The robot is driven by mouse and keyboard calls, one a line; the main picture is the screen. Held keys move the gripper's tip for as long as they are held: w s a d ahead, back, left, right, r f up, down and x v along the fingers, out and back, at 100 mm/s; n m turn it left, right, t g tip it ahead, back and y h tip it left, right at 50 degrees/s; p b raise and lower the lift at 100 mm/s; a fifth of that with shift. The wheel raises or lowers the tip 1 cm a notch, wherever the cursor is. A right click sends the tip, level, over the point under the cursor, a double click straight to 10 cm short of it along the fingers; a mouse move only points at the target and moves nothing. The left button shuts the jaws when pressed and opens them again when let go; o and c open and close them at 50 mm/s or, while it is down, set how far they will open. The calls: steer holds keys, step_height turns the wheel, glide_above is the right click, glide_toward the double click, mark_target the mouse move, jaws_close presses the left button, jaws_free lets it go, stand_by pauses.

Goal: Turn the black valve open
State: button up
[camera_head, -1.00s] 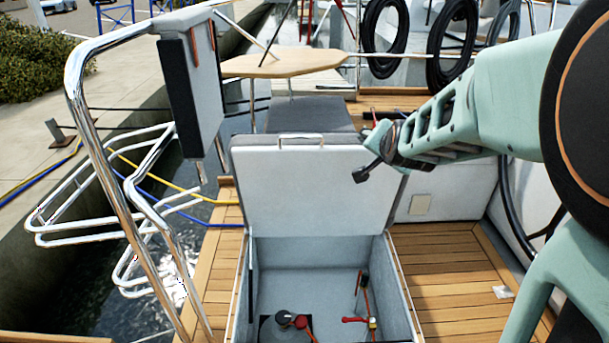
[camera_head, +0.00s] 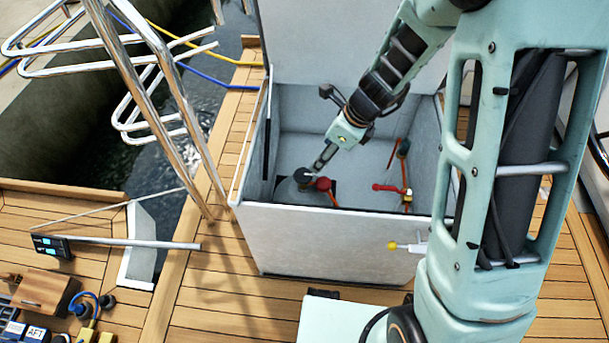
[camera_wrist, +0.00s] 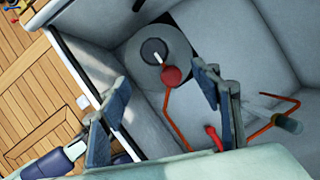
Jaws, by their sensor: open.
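The black valve (camera_head: 303,176) is a round dark knob on a grey disc in the bottom of the open white locker. In the wrist view the black valve (camera_wrist: 153,51) shows a pale bar across its top, with a red ball (camera_wrist: 170,75) beside it. My gripper (camera_head: 320,163) reaches down into the locker, with its fingers close to the black valve in the head view. In the wrist view my gripper (camera_wrist: 158,100) is open and empty, and the valve shows beyond the fingertips. I cannot tell if they touch.
A red-handled valve (camera_head: 385,187) and an upright lever (camera_head: 403,149) stand to the right inside the locker. The locker's front wall (camera_head: 320,240) and raised lid (camera_head: 330,45) bound the space. A steel rail (camera_head: 150,100) stands at left.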

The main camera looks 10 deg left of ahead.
mark_target(304, 174)
steer(key=b+x, duration=0.1)
steer(key=x, duration=0.3)
steer(key=b+x, duration=0.2)
steer(key=x, duration=0.2)
steer(key=s+b+x, duration=0.1)
steer(key=x, duration=0.2)
steer(key=shift+w+a+f+b, duration=0.1)
steer(key=shift+a+f+b, duration=0.25)
steer(key=shift+a+b, duration=0.1)
steer(key=c, duration=1.1)
